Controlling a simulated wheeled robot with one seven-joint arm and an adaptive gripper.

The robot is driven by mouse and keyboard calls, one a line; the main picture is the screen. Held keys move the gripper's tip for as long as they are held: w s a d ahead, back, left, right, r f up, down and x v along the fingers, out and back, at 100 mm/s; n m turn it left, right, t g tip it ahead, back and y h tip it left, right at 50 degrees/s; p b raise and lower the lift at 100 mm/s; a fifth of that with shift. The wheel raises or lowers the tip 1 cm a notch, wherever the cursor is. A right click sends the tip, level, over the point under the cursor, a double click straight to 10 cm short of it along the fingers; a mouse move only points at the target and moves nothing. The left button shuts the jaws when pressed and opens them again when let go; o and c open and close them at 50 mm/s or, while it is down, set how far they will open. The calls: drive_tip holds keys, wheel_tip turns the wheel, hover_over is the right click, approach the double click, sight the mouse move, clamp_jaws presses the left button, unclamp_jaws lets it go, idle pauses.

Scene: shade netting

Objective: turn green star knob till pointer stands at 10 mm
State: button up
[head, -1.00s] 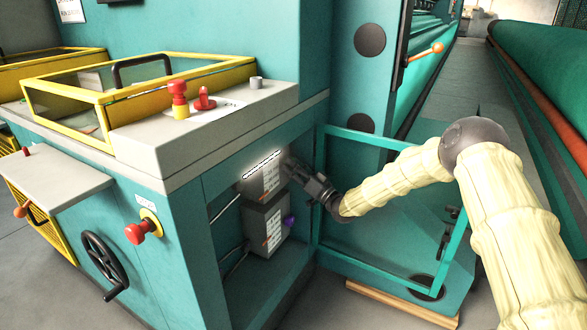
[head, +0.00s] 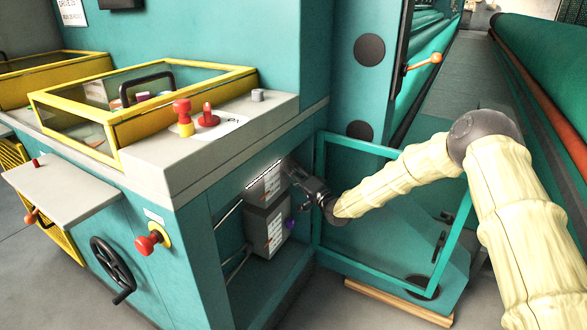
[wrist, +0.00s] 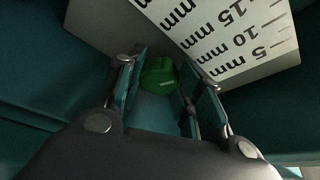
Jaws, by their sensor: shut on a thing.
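The green star knob (wrist: 158,75) shows in the wrist view between the two fingers of my gripper (wrist: 162,84), which is shut on it. In the head view my gripper (head: 298,177) reaches the upper grey box (head: 265,186) inside the open cabinet and hides the knob. The white scale plate (wrist: 232,28) lies just beyond the fingers in the wrist view, with 5 mm, 10 mm and 15 mm marks readable. The pointer is not in the wrist view, and in the head view the scale is too small to read.
A lower grey box (head: 266,232) with a purple knob (head: 289,223) sits just under the upper one. The teal-framed cabinet door (head: 388,148) stands open beside my arm. A red knob (head: 146,245) and a black handwheel (head: 112,268) are on the outside at left.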

drive_tip(key=shift+w+d+r+m+g+h+b, duration=0.25)
drive_tip(key=shift+m+g, duration=1)
drive_tip(key=shift+m, duration=1.6)
drive_tip(key=shift+a+r+m+g+h, duration=0.1)
drive_tip(key=shift+r+m+g+h, duration=0.25)
drive_tip(key=shift+m+g, duration=1.65)
drive_tip(key=shift+w+d+r+m+g+h+b, duration=0.15)
drive_tip(key=shift+r+m+g+h, duration=0.25)
drive_tip(key=shift+m, duration=3.25)
drive_tip(key=shift+f, duration=0.15)
drive_tip(key=o, duration=0.7)
drive_tip(key=shift+o, duration=0.2)
drive_tip(key=v, duration=1.2)
drive_tip(key=shift+w+d+f, duration=0.1)
